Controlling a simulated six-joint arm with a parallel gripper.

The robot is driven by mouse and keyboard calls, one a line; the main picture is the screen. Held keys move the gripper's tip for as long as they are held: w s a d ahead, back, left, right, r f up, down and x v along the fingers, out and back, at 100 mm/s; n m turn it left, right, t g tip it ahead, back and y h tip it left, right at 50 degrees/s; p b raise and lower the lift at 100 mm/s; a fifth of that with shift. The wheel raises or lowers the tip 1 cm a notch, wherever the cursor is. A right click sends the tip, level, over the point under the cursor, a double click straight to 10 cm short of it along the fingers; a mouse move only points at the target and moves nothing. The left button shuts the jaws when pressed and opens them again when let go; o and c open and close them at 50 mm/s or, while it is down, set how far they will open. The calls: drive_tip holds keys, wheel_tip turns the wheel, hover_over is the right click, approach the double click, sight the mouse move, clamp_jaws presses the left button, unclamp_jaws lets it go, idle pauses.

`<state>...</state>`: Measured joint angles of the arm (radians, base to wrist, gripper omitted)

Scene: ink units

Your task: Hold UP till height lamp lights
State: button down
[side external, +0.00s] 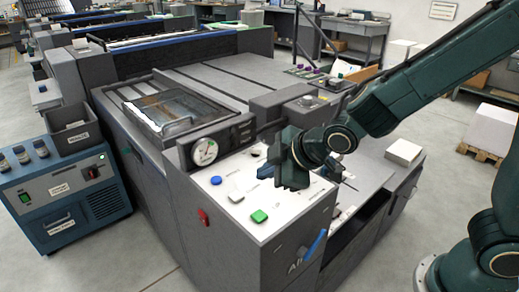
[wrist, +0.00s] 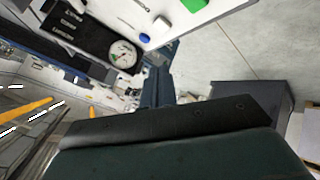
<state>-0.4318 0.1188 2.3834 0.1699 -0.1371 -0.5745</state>
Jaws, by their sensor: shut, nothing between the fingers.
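A white control panel (side external: 240,225) on the grey press carries a blue button (side external: 216,180), a pale grey button (side external: 236,196) and a green button (side external: 259,216). Their labels are too small to read, so I cannot tell which is UP. A round dial gauge (side external: 205,152) stands behind the buttons. I cannot make out a lit height lamp. My gripper (side external: 266,172) is shut and empty, above the panel's right part, right of the buttons and apart from them. In the wrist view the green button (wrist: 192,5), pale button (wrist: 161,24) and gauge (wrist: 123,54) lie beyond my gripper (wrist: 156,82).
A blue cabinet (side external: 60,205) stands at left. Open floor shows at the lower left.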

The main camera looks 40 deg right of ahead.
sight(264, 217)
drive_tip(key=shift+w+a+f, duration=0.15)
drive_tip(key=shift+a+f, duration=0.05)
drive_tip(key=shift+a, duration=0.1)
drive_tip(key=shift+f, duration=0.15)
drive_tip(key=shift+f, duration=4.3)
drive_tip(key=shift+f, duration=0.85)
idle(1.4)
drive_tip(key=shift+r, duration=0.1)
idle(0.3)
drive_tip(key=shift+r, duration=0.8)
